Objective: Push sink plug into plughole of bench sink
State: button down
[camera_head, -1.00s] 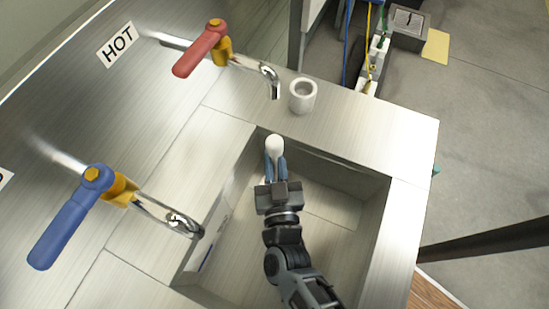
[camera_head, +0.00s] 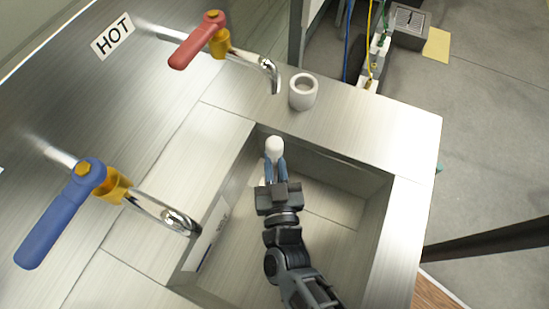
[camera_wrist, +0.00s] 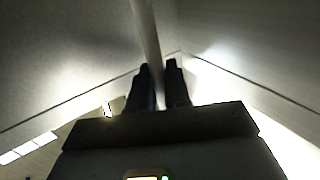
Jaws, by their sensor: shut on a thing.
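The bench sink (camera_head: 340,173) is a rectangular metal basin set in the counter. My gripper (camera_head: 274,172) is inside the basin outline, near its back left corner. Its blue fingers are shut on a white, round-ended thing (camera_head: 274,147), which appears to be the sink plug. Only its pale end shows past the fingertips. In the wrist view, a pale upright strip (camera_wrist: 147,35) rises from between the dark fingers (camera_wrist: 160,85); I cannot tell its shape fully. I do not see the plughole; my arm covers part of the basin floor.
A white cup (camera_head: 303,92) stands on the counter behind the basin. A red-handled tap (camera_head: 200,42) is at the back, and a blue-handled tap (camera_head: 62,213) at the left reaches to the basin's edge. A white label (camera_head: 208,238) is on the left basin wall.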

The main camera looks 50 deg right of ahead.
jog(key=shift+f+b, duration=0.35)
jog(key=shift+f, duration=0.25)
jog(key=shift+s+d+f+b, duration=0.1)
jog(key=shift+d+f+b, duration=0.15)
jog(key=shift+f+b, duration=0.35)
jog(key=shift+r+p, duration=0.2)
jog(key=shift+p, duration=0.1)
jog(key=shift+a+r+p, duration=0.1)
jog(key=shift+r+p, duration=0.3)
jog(key=shift+p, duration=0.05)
jog(key=shift+r+p, duration=0.3)
jog(key=shift+a+r, duration=0.1)
jog(key=shift+a, duration=0.05)
dwell(0.9)
jog(key=shift+f, duration=0.55)
